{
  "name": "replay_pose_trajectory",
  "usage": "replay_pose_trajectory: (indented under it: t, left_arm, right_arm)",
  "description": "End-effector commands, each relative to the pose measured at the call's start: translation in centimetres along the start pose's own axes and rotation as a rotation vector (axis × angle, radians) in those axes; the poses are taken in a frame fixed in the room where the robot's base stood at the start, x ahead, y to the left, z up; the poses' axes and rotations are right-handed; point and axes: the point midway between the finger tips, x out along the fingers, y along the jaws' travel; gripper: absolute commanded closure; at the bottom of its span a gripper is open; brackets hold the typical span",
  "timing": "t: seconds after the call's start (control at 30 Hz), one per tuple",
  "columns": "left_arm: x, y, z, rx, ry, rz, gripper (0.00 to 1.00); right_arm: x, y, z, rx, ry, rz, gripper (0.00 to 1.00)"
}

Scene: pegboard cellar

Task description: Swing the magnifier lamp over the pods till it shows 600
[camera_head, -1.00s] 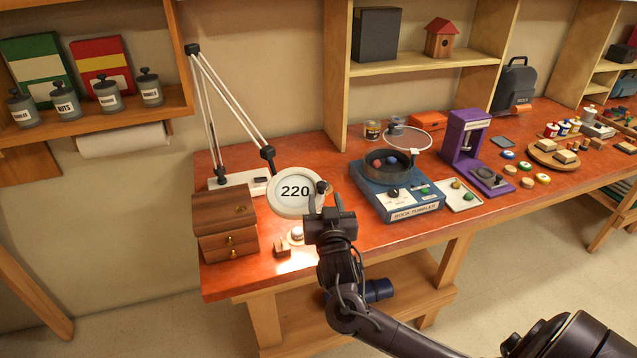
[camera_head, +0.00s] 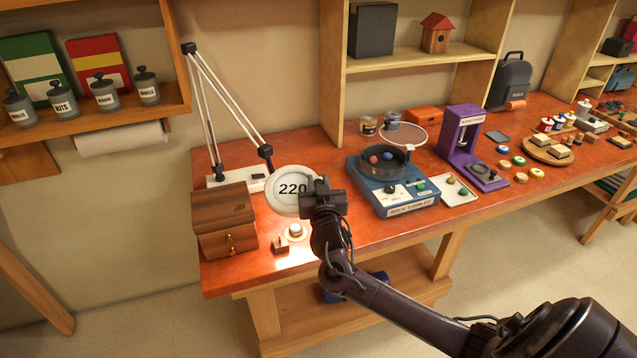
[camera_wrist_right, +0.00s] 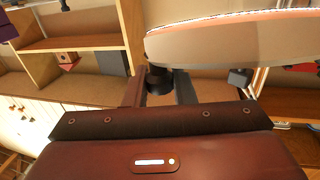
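The magnifier lamp stands on the bench's left side, its white ring head (camera_head: 288,206) showing "220" in the lens. Its pale jointed arm (camera_head: 228,98) rises to a dark elbow and comes down to the head. My right gripper (camera_head: 320,186) is at the head's right edge, covering its dark knob. In the wrist view the knob (camera_wrist_right: 158,80) sits snugly between my two fingers, under the large pale lamp head (camera_wrist_right: 225,45). A small white round piece (camera_head: 296,230) lies in front of the head; I cannot tell whether it is a pod. My left gripper is out of view.
A wooden drawer box (camera_head: 223,215) stands close left of the lamp head. A small wooden block (camera_head: 280,244) is near the front edge. A blue rock tumbler (camera_head: 405,205) with a raised clear lid stands to the right, then a purple press (camera_head: 462,135).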

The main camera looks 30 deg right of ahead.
Motion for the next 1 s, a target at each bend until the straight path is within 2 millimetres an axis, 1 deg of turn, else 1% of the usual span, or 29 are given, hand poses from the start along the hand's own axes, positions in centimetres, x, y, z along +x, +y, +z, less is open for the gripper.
replay_pose_trajectory:
  t: [0.03,0.13,0.37,0.47,0.67,0.83,1.0]
  left_arm:
    - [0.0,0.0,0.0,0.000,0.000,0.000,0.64]
    - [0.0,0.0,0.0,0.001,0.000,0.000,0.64]
    - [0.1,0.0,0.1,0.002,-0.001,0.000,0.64]
    - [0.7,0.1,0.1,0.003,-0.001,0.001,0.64]
    - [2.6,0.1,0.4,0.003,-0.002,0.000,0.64]
    - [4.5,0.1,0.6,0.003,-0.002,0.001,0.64]
    - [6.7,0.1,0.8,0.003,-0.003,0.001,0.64]
  right_arm:
    - [0.0,0.0,0.0,0.000,0.000,-0.001,0.87]
    - [0.0,0.0,0.0,0.000,0.000,-0.001,1.00]
    - [0.1,0.1,0.1,-0.001,0.000,-0.003,1.00]
    - [0.9,0.7,0.2,-0.003,0.004,-0.021,1.00]
    - [4.1,3.0,0.3,-0.007,0.010,-0.114,1.00]
    - [7.3,4.9,0.3,-0.007,0.011,-0.206,1.00]
    - [10.4,6.2,0.4,-0.006,0.010,-0.292,1.00]
